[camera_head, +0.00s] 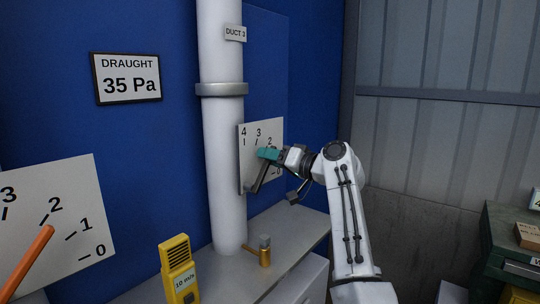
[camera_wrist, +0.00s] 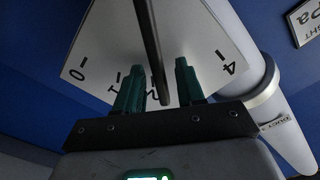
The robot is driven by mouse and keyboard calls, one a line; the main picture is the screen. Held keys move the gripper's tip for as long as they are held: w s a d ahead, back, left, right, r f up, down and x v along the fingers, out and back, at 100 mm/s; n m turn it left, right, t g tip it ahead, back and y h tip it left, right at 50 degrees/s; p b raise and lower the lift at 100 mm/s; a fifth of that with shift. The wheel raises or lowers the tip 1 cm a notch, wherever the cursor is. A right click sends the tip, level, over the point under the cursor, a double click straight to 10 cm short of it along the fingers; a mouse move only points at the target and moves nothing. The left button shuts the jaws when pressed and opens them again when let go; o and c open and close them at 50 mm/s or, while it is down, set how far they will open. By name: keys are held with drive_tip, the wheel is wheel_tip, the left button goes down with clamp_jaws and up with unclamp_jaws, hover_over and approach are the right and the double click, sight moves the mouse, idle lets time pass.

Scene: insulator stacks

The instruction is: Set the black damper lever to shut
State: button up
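The black damper lever (camera_head: 257,178) stands in front of a white scale plate (camera_head: 246,160) on the duct labelled DUCT 3. It leans up and to the right from its lower left end, roughly toward the 2. My gripper (camera_head: 266,154) is at its upper end, its teal fingers partly hiding lever and scale. In the wrist view, the lever (camera_wrist: 150,45) passes between the two fingers of my gripper (camera_wrist: 160,85), with gaps visible at its sides. The fingers are open around it. The plate (camera_wrist: 105,40) appears upside down there, and the exact mark is hard to read.
Another scale plate (camera_head: 75,225) with an orange lever (camera_head: 28,262) is at the left. A white vertical duct (camera_head: 226,150) rises from a grey ledge (camera_head: 285,250). A yellow meter (camera_head: 179,270) and a brass fitting (camera_head: 264,254) stand there. A sign reads DRAUGHT 35 Pa (camera_head: 127,78).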

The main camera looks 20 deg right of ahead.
drive_tip(key=shift+w+a, duration=0.15)
drive_tip(key=shift+w, duration=0.05)
drive_tip(key=shift+c, duration=0.4)
clamp_jaws()
